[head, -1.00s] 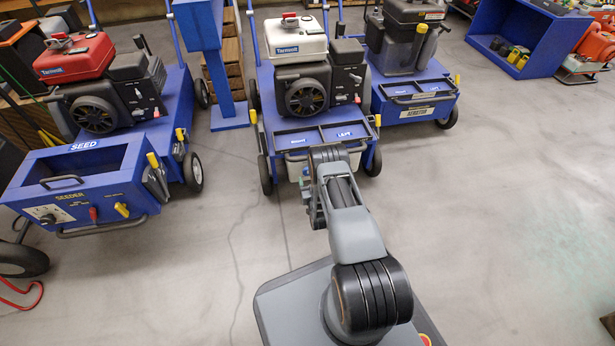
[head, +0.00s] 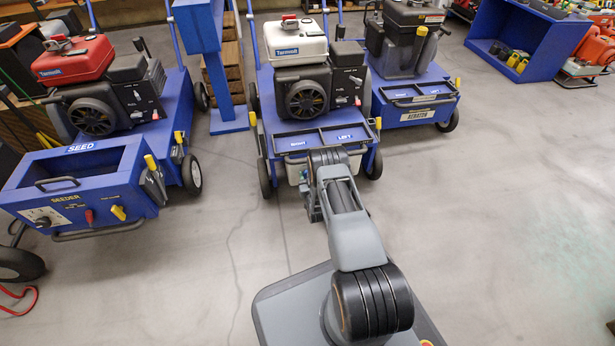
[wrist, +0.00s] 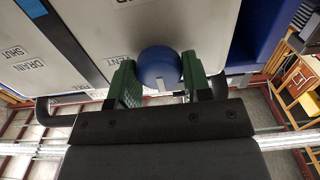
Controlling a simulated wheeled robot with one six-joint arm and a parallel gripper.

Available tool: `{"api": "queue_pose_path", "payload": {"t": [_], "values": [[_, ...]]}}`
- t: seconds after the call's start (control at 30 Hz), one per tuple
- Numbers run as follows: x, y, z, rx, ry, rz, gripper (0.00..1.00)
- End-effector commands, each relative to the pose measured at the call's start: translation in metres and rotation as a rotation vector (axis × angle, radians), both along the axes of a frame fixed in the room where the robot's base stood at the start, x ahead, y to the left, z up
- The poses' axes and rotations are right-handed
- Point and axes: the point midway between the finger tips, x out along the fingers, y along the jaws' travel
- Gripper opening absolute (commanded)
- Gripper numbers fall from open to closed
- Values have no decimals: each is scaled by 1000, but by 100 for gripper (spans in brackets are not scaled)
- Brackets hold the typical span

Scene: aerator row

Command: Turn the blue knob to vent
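The blue knob (wrist: 159,68) is round, with a pale mark on its near edge, and sits on a pale panel (wrist: 150,25) in the wrist view. My gripper (wrist: 160,82) has its two green fingers on either side of the knob, with no clear gap at the sides. A label by the left finger is partly covered; "ENT" can be read. Another label, "DRAIN SHUT" (wrist: 24,60), is further left. In the head view my arm reaches to the front of the middle blue cart (head: 320,135), and the gripper and knob are hidden there.
A blue seeder (head: 85,185) stands at the left and the aerator cart (head: 420,107) at the right of the middle cart. A blue post (head: 220,65) rises between the left and middle carts. The floor (head: 500,220) at the right is clear.

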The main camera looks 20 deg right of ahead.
Motion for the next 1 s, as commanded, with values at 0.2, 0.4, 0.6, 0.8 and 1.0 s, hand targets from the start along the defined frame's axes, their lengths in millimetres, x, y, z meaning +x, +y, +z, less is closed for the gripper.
{"api": "queue_pose_path", "payload": {"t": [0.2,0.4,0.6,0.8,1.0], "values": [[0,0,0,0,0,0,23],[0,0,0,11,-1,0,21],[0,0,-1,85,-16,0,21],[-1,-1,-1,240,-48,0,21],[-1,-1,-1,428,-86,0,21]]}}
